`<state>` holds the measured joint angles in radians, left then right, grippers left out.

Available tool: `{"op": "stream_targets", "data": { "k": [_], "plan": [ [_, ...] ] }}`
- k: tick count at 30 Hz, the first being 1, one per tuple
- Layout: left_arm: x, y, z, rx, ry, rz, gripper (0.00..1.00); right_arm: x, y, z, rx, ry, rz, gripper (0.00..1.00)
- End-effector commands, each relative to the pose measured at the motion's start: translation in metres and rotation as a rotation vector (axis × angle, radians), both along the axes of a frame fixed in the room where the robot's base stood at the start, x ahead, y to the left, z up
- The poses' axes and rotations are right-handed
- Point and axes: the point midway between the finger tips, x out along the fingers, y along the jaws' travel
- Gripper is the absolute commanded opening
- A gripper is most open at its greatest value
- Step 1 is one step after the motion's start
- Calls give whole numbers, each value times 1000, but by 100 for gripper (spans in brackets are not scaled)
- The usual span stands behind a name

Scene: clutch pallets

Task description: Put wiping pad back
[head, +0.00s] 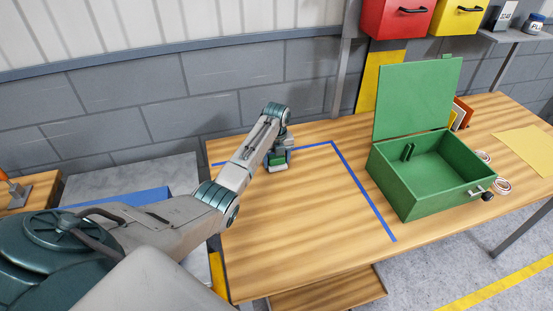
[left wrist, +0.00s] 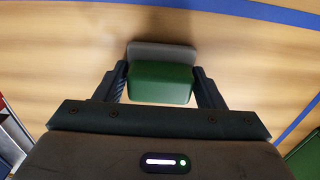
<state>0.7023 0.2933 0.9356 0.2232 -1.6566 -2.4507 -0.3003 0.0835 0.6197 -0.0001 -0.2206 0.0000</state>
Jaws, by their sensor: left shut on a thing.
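The wiping pad has a green body and a grey base, and it shows at the far left part of the wooden table in the head view (head: 278,161). In the left wrist view the wiping pad (left wrist: 160,82) sits between the two fingers. My left gripper (left wrist: 160,88) is shut on its green part, with the grey base showing beyond it. In the head view my left gripper (head: 278,153) points down at the tabletop. I cannot tell whether the pad touches the table. My right gripper is in neither view.
An open green box (head: 425,192) with its lid raised stands on the table (head: 300,230) at the right. Blue tape (head: 362,185) marks the tabletop between the pad and the box. Tape rolls (head: 502,186) and a yellow sheet (head: 525,148) lie right of the box. The table's middle is clear.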

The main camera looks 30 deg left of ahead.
Motion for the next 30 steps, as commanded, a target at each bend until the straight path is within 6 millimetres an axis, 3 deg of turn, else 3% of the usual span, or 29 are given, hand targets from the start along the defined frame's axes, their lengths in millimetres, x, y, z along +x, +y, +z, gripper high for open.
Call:
{"op": "stream_targets", "data": {
  "k": [1,2,5,17,30],
  "plan": [
    [0,0,-3,-1,1,0,42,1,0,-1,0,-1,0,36],
    [0,0,-2,0,0,0,67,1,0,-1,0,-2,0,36],
    [0,0,-2,-1,1,0,85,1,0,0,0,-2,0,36],
    [0,0,6,0,-1,0,85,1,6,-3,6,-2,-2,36],
    [1,0,92,0,-4,0,85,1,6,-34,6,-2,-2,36]
  ]
}}
